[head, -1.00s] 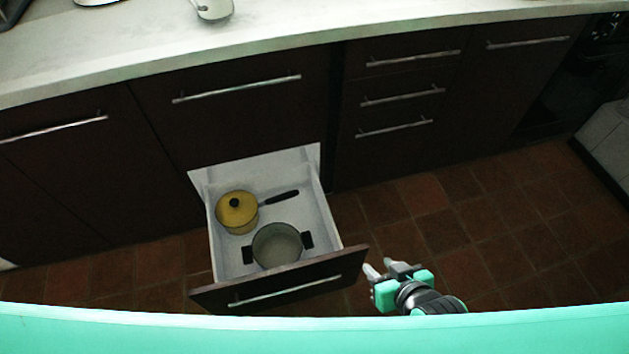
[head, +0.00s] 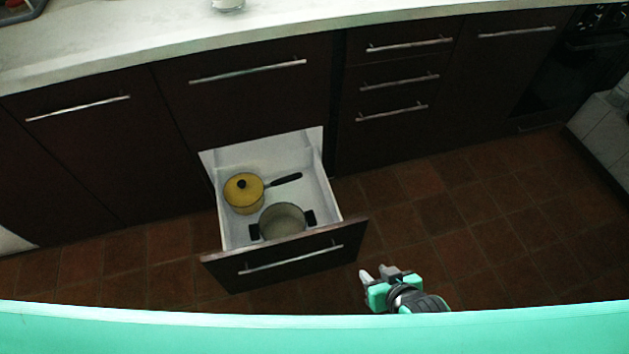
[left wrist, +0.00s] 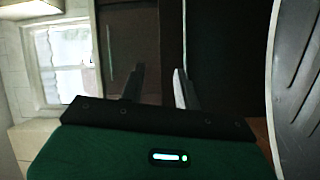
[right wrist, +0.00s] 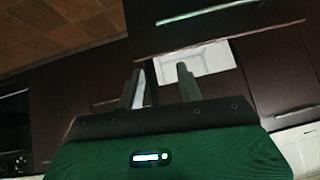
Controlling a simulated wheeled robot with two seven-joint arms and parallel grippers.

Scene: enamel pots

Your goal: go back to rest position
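My right gripper (head: 376,274) is in the head view, low and just right of the open drawer's front. It is apart from the drawer and holds nothing. In the right wrist view its two fingers (right wrist: 160,84) stand apart with a gap between them. My left gripper is outside the head view. In the left wrist view its fingers (left wrist: 158,84) are apart and empty, facing dark cabinet fronts.
The open drawer (head: 284,262) juts out over the tiled floor. The countertop (head: 300,30) runs along the back. Floor at right (head: 480,230) is clear.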

